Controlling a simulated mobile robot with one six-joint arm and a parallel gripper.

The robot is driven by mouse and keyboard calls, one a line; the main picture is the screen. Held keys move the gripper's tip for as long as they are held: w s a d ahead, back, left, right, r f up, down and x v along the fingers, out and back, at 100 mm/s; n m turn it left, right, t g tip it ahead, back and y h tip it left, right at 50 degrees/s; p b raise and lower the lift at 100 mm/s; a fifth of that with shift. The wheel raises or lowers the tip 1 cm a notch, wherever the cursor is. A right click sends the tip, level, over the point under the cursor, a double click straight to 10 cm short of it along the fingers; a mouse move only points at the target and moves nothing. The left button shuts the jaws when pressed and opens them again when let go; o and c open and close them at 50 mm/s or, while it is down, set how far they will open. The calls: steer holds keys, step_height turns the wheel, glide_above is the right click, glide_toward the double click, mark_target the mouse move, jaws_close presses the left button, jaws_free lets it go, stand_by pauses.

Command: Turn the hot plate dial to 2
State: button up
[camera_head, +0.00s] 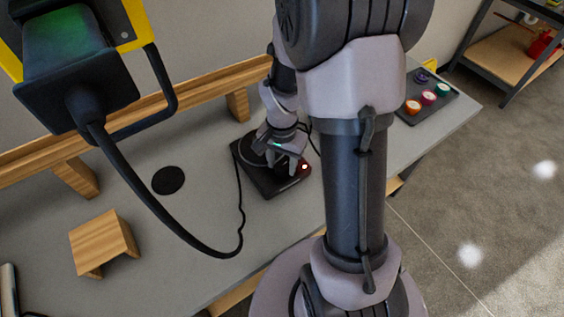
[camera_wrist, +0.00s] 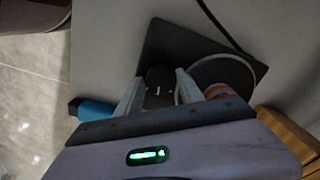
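The hot plate (camera_head: 268,190) is a black slab on the grey bench, with a red light lit at its right front corner. In the wrist view its dark base (camera_wrist: 180,45) and round heating disc (camera_wrist: 228,72) show. A black dial (camera_wrist: 158,76) with a small pale mark lies between my two fingers. My gripper (camera_head: 292,163) is down at the front of the hot plate; the wrist view shows its fingertips (camera_wrist: 159,80) on either side of the dial. Whether they touch it is unclear. The dial's number marks cannot be read, and my gripper hides the dial in the head view.
A small wooden stand (camera_head: 103,242) and a black disc (camera_head: 168,180) are on the left of the bench. A black cable runs near the hot plate. A blue object (camera_wrist: 92,109) shows beside my gripper.

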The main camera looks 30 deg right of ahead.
steer(key=shift+o, duration=0.9)
